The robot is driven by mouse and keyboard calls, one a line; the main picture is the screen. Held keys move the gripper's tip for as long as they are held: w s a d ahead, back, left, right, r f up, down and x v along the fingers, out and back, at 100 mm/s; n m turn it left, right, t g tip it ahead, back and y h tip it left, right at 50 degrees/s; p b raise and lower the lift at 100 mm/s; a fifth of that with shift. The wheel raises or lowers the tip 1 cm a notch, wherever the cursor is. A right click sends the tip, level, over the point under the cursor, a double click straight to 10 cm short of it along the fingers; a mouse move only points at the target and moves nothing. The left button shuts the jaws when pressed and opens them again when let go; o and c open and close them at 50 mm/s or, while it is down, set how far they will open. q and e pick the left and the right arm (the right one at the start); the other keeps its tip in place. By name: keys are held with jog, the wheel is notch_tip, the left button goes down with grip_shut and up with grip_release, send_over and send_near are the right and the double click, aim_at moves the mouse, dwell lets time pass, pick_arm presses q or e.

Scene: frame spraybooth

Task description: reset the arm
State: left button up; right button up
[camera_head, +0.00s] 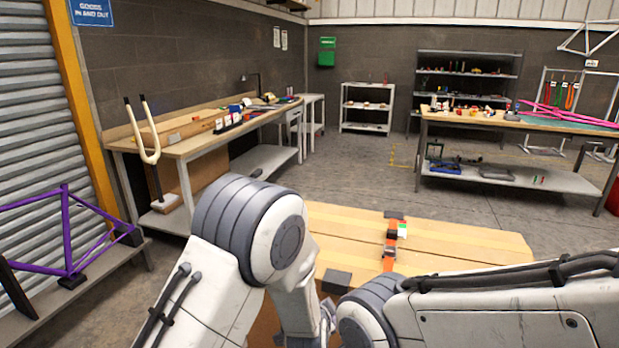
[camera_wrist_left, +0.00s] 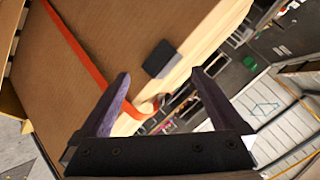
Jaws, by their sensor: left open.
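My left gripper (camera_wrist_left: 160,74) is open in the left wrist view, with two dark fingers spread apart and nothing between their tips. Beyond them are a brown panel with a pale wooden edge, an orange strap (camera_wrist_left: 78,45) and a dark block (camera_wrist_left: 160,58). In the head view my left arm (camera_head: 250,235) is bent in front of a pale wooden bench top. My right arm (camera_head: 500,305) reaches in from the right, low across the front. My right gripper does not show, and my arms hide the near part of the bench.
The wooden bench top (camera_head: 460,242) carries an orange strap (camera_head: 389,250) and a dark block (camera_head: 336,279). A long workbench (camera_head: 190,146) stands at the left, a table (camera_head: 450,117) at the back right, a purple bike frame (camera_head: 68,240) at far left. Floor beyond the bench is clear.

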pick_arm(q)
jog(key=s+a+r+n+g+y, duration=0.1)
jog(key=s+a+r+n+g, duration=0.2)
jog(key=s+a, duration=0.4)
jog(key=s+a+r+n+g+y, duration=0.1)
jog(key=s+a+r+n+g, duration=0.1)
jog(key=s+a+n, duration=0.5)
jog(key=s+a+r+n+g, duration=0.25)
jog(key=s+a, duration=0.25)
jog(key=a, duration=0.4)
jog(key=s+d+r+m+g+p, duration=0.3)
jog(key=s+d+r+m+p, duration=0.2)
jog(key=s+d+r, duration=0.5)
jog(key=s+d+m, duration=0.2)
jog(key=s+d, duration=0.2)
jog(key=shift+r+m+h+p, duration=0.3)
jog(key=shift+r+m, duration=0.05)
jog(key=shift+r, duration=0.05)
jog(key=shift+g, duration=0.25)
